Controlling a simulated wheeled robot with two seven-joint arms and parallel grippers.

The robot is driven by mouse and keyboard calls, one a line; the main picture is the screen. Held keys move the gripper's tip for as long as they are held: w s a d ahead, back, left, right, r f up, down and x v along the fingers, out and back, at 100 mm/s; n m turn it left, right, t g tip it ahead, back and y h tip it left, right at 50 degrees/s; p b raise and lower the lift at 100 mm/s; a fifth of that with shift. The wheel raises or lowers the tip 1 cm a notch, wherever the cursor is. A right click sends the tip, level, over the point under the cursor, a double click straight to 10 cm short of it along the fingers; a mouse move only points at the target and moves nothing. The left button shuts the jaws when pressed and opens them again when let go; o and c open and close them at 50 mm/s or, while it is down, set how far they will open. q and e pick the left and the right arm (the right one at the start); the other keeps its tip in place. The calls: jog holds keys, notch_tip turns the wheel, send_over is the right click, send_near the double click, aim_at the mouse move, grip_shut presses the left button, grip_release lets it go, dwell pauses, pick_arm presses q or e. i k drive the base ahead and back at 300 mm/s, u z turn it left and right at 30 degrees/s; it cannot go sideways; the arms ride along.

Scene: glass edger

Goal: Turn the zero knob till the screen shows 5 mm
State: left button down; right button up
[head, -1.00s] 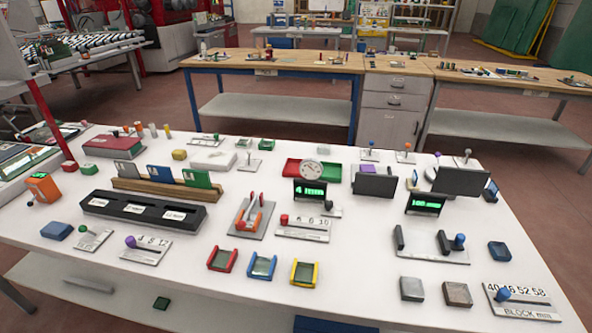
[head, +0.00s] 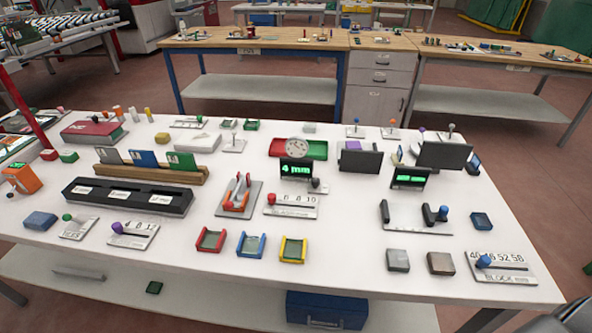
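A small black screen (head: 296,169) stands at the middle of the white table in the head view and reads 4 mm in green. In front of it lies a scale plate (head: 291,207) marked 6, 8, 10, with a red knob (head: 271,199) at its left end. A small grey knob (head: 316,183) sits by the screen's lower right corner. I cannot tell for sure which of these is the zero knob. Neither gripper shows clearly. A dark shape cuts into the bottom right corner, too cropped to make out.
A red-and-green gauge block with a dial (head: 299,149) stands behind the screen. A second green-lit screen (head: 410,178) stands to the right. Red, blue and yellow trays (head: 251,245) lie in front.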

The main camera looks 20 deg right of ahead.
aim_at(316, 183)
jog(key=z, duration=1.9)
jog(key=k, duration=1.2)
jog(key=u, duration=1.6)
jog(key=i, duration=0.5)
jog(key=u, duration=0.05)
